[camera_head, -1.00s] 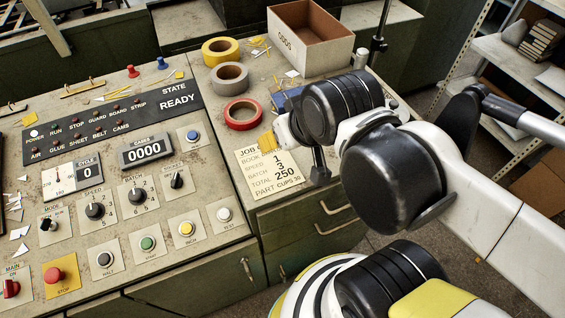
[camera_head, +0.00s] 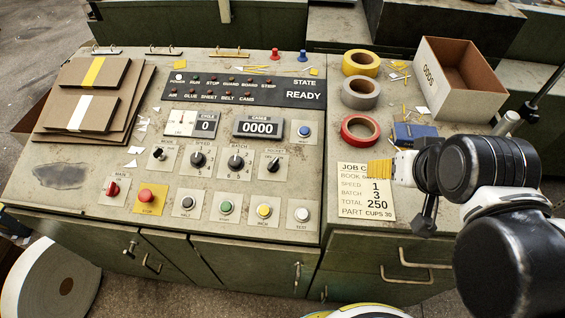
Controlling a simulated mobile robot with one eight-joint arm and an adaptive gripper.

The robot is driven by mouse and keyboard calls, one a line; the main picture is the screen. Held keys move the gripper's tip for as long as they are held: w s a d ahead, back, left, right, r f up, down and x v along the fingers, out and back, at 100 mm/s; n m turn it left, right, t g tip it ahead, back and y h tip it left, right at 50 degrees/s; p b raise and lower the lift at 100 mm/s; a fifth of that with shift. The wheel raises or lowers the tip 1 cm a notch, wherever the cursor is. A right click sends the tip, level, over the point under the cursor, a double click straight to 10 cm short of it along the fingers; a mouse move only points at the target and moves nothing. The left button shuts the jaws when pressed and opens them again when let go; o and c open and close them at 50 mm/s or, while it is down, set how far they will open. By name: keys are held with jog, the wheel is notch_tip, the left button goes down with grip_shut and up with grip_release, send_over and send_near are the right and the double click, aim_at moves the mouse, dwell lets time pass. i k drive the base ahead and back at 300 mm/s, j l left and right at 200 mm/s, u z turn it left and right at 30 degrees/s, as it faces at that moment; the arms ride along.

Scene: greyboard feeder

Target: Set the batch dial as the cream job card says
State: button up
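The batch dial (camera_head: 236,161) is a black round knob on a pale numbered plate, in the middle of the console panel. Its pointer setting is too small to read surely. The cream job card (camera_head: 366,205) lies on the right-hand bench; it reads speed 1, batch 3, total 250, part cups 30, and its book line is partly covered. My gripper (camera_head: 383,169) hangs over the card's upper right, well to the right of the dial and apart from it.
The speed dial (camera_head: 198,160) and another selector knob (camera_head: 273,164) flank the batch dial. Push buttons and a red stop button (camera_head: 146,195) sit below. Tape rolls (camera_head: 360,130), a blue box (camera_head: 414,134) and an open carton (camera_head: 460,75) stand on the right. Stacked boards (camera_head: 85,105) lie left.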

aim_at(235, 164)
jog(key=k+u, duration=0.15)
jog(key=u, duration=0.95)
